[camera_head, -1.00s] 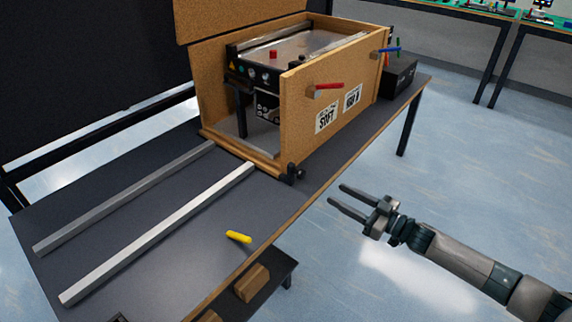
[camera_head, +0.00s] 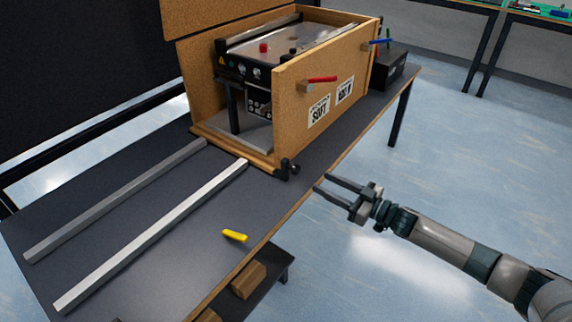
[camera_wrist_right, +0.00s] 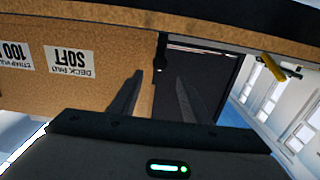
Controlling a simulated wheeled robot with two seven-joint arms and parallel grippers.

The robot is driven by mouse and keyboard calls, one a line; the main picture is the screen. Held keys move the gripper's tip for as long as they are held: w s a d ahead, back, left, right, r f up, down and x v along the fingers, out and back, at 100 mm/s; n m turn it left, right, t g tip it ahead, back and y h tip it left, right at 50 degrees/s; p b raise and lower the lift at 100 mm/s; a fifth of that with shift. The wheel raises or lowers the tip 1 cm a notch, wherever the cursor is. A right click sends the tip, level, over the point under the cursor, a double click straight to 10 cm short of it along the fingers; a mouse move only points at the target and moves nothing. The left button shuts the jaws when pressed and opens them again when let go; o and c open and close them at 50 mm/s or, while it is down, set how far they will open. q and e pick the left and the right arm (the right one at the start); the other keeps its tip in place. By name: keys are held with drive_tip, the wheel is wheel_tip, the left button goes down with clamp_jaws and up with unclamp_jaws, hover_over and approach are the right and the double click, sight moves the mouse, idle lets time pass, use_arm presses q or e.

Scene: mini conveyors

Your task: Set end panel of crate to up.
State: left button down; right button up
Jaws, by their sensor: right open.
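The wooden crate (camera_head: 290,121) stands on the dark table with its near end open. A low wooden strip (camera_head: 236,147) runs along the foot of that end; I cannot tell whether it is the end panel lying down. A black fitting (camera_head: 287,168) sits at the crate's near right bottom corner. My right gripper (camera_head: 322,182) is open and empty, off the table's right edge, apart from the crate. In the right wrist view its fingers (camera_wrist_right: 158,95) show before the crate's side wall (camera_wrist_right: 110,62), whose labels appear upside down. My left gripper is out of view.
Two metal rails (camera_head: 150,235) lie on the table (camera_head: 90,205) before the crate. A yellow piece (camera_head: 235,236) lies near the table's right edge. Red (camera_head: 321,79) and blue (camera_head: 380,41) handles stick out of the crate's side. Clear floor lies right of the table.

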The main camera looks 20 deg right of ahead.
sight(292, 167)
drive_tip(key=x, duration=1.5)
drive_tip(key=shift+w+a+b, duration=0.15)
drive_tip(key=shift+w+b, duration=0.05)
drive_tip(key=shift+b, duration=0.1)
clamp_jaws()
